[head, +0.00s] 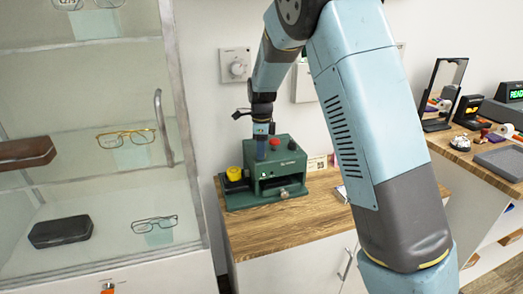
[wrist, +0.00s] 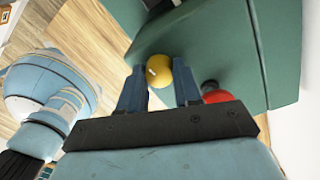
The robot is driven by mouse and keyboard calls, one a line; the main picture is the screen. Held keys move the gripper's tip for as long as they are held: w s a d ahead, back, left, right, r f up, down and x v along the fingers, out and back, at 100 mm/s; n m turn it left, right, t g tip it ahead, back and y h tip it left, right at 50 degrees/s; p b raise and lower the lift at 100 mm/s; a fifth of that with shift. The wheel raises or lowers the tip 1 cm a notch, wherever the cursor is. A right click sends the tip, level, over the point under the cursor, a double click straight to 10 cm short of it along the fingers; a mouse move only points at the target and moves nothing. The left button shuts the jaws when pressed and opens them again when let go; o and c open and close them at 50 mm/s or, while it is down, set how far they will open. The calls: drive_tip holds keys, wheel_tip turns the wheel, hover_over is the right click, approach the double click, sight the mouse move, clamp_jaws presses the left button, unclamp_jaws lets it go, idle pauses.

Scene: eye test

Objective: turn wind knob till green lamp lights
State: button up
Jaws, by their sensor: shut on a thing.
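The green machine (head: 283,183) stands on the wooden counter in the head view; its green housing (wrist: 215,48) fills much of the wrist view. My gripper (head: 261,156) points down onto its top. In the wrist view, my gripper (wrist: 159,78) has its two fingers on either side of a round yellow knob (wrist: 158,72) with a pale mark, and is shut on it. My gripper hides this knob in the head view. A red knob or button (head: 274,142) sits just right of the gripper; it also shows in the wrist view (wrist: 217,96). I cannot make out a lit green lamp.
A yellow round part (head: 234,173) sits on the machine's left side. A glass display case (head: 105,185) with spectacles stands close on the left. A wall dial (head: 236,67) is behind. Bare counter (head: 270,232) lies in front; a second cluttered counter (head: 468,164) is at right.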

drive_tip(key=shift+w+a, duration=0.1)
drive_tip(key=o, duration=1)
drive_tip(key=shift+o, duration=0.2)
drive_tip(key=shift+r, duration=0.1)
wheel_tip(320, 180, up, 14)
drive_tip(key=shift+w+f, duration=0.25)
drive_tip(key=shift+w, duration=0.05)
